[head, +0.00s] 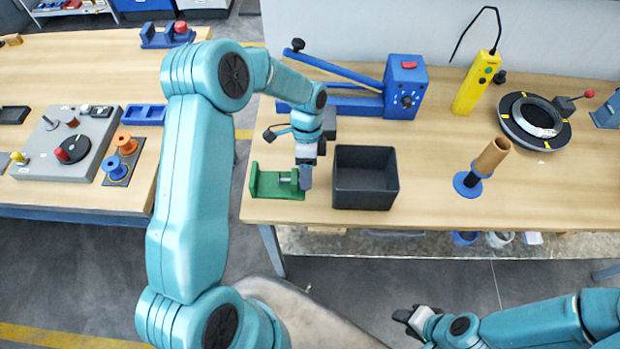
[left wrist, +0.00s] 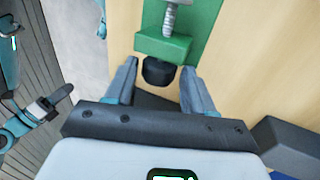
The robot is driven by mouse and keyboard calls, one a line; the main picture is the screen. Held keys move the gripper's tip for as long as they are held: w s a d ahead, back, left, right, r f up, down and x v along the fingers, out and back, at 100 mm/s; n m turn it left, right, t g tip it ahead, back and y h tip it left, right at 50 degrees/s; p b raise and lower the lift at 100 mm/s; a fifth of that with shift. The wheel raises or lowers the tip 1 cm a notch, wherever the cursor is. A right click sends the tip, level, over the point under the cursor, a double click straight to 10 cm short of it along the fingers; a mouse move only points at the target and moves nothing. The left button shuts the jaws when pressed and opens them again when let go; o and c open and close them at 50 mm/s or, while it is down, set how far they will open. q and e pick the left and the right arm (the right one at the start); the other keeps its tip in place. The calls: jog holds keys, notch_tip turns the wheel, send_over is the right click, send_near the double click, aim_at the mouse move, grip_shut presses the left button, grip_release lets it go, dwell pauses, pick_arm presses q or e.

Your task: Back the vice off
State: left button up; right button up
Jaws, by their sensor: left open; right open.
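The green vice (head: 275,193) sits near the front left corner of the right-hand bench. In the left wrist view, its green block (left wrist: 165,46), metal screw (left wrist: 170,17) and dark knob (left wrist: 158,72) show. My left gripper (head: 306,178) is at the vice's right end and partly hides it. In the left wrist view, my left gripper (left wrist: 159,78) is open, with a fingertip on either side of the knob and visible gaps between. Whether either finger touches the knob I cannot tell. My right gripper (head: 408,318) is open and empty, low in front of the bench.
A black open bin (head: 365,201) stands close to the right of my left gripper. Behind is a blue machine with a lever (head: 402,88). A blue stand with a brown tube (head: 480,170) and a round black turntable (head: 533,121) are further right. Bench between bin and tube is clear.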

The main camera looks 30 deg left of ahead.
pick_arm(q)
jog(key=c, duration=0.6)
jog(key=t+b, duration=0.1)
jog(key=y+b, duration=0.1)
jog(key=b, duration=0.1)
jog(key=t+b, duration=0.1)
jog(key=b, duration=0.1)
jog(key=shift+s+d+f+t+y, duration=0.25)
jog(key=shift+s+f+t+y, duration=0.05)
jog(key=shift+f, duration=0.05)
jog(key=shift+s+r+b, duration=0.1)
jog(key=shift+r+b, duration=0.15)
jog(key=shift+b, duration=0.25)
jog(key=shift+r+t, duration=0.2)
jog(key=shift+t, duration=0.1)
